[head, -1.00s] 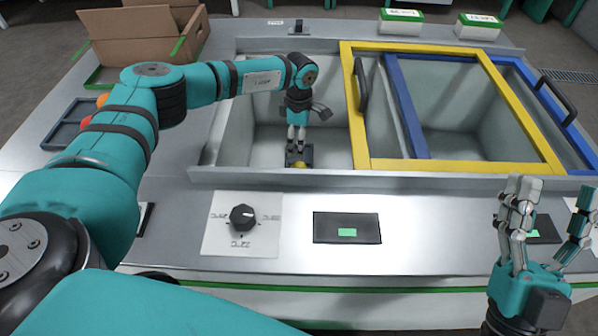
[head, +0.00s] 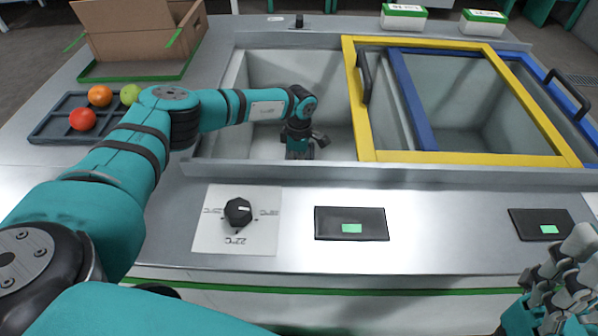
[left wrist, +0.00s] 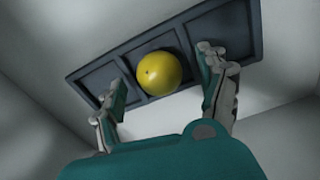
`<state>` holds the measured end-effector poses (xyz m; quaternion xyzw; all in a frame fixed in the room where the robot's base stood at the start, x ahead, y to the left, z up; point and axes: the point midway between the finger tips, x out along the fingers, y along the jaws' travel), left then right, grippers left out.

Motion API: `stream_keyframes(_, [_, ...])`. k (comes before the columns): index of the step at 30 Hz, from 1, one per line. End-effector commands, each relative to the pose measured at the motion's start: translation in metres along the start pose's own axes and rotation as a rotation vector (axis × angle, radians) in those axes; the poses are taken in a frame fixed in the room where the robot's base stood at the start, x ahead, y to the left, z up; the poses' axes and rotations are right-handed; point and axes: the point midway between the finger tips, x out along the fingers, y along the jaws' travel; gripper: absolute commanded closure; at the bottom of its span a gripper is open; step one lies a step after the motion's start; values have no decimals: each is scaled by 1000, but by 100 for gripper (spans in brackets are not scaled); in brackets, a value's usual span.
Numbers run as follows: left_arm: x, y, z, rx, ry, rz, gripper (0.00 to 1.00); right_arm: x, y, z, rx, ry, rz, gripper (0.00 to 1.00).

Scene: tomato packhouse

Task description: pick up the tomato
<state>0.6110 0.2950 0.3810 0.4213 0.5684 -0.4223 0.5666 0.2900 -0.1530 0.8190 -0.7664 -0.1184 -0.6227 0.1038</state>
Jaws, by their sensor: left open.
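In the left wrist view, a yellow tomato (left wrist: 158,73) sits in the middle compartment of a dark three-compartment tray (left wrist: 228,36) on the floor of a grey bin. My left gripper (left wrist: 166,75) is open above the tray, one finger on each side of the tomato; I cannot tell whether they touch it. In the head view, my left gripper (head: 299,153) reaches down into the open left bin (head: 262,140). Its fingertips, the tray and the yellow tomato are hidden there behind the bin's front wall. My right gripper (head: 566,275) is partly cut off at the lower right.
A dark tray (head: 45,130) at left holds an orange tomato (head: 99,96), a red tomato (head: 82,119) and a green tomato (head: 131,94). A yellow-framed lid (head: 470,157) and blue frame (head: 412,105) border the right side. A knob (head: 238,212) stands on the front counter.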

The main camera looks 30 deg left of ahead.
Motion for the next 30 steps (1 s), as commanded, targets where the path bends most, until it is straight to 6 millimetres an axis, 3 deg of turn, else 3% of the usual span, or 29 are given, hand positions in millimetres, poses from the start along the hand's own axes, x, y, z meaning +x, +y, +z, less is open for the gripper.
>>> stream_keyframes(7, [2,1,0,-1,-1,1,26,-1,0,0,0,-1,0,41])
stream_keyframes(17, [1,1,0,-1,-1,1,68,-1,0,0,0,-2,0,41])
stream_keyframes(25, [-1,1,0,-1,-2,2,68,0,0,0,0,-2,0,41])
stream_keyframes(30, [-23,2,0,-1,-3,5,68,12,0,-2,0,-2,0,41])
